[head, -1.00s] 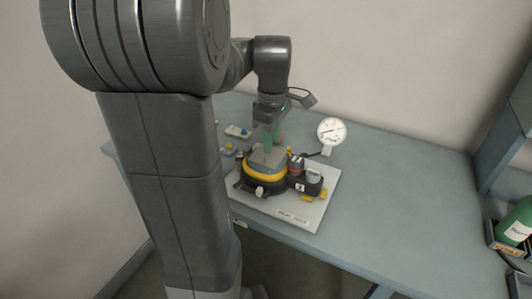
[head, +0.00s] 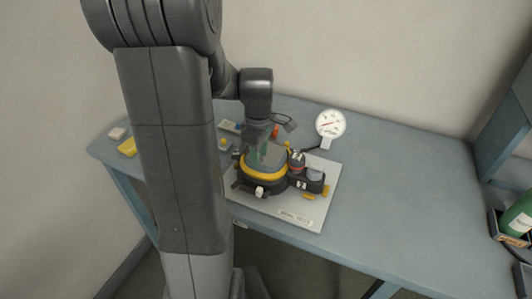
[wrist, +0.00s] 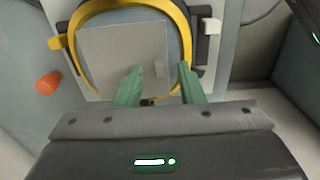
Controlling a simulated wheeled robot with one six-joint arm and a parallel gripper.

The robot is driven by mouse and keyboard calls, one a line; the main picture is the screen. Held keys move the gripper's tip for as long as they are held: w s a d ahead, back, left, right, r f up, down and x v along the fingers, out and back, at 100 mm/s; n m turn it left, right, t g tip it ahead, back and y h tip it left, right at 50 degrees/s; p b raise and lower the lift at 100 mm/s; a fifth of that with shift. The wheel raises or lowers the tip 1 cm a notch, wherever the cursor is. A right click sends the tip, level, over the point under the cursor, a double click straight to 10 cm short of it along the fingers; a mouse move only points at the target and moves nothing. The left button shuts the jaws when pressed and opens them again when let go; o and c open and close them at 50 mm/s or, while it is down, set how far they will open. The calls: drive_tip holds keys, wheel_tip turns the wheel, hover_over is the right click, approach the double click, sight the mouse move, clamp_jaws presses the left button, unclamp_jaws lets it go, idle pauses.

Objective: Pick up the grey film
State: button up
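The grey film (wrist: 115,55) is a flat, square sheet lying across the yellow ring (wrist: 187,35) in the wrist view. In the head view the film (head: 271,153) shows on top of the ring (head: 265,177) of the round black fixture. My gripper (wrist: 160,76) is open, with its two green fingers apart. In the head view my gripper (head: 258,153) is low over the film's left part; exact contact cannot be told.
The fixture sits on a pale board (head: 296,217) on the blue-grey table (head: 390,200). A round gauge (head: 330,124) stands behind it. An orange knob (wrist: 48,83) is beside the ring. A green bottle (head: 517,216) is far right.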

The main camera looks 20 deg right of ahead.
drive_tip(key=shift+c, duration=0.4)
clamp_jaws()
drive_tip(key=shift+r, duration=0.1)
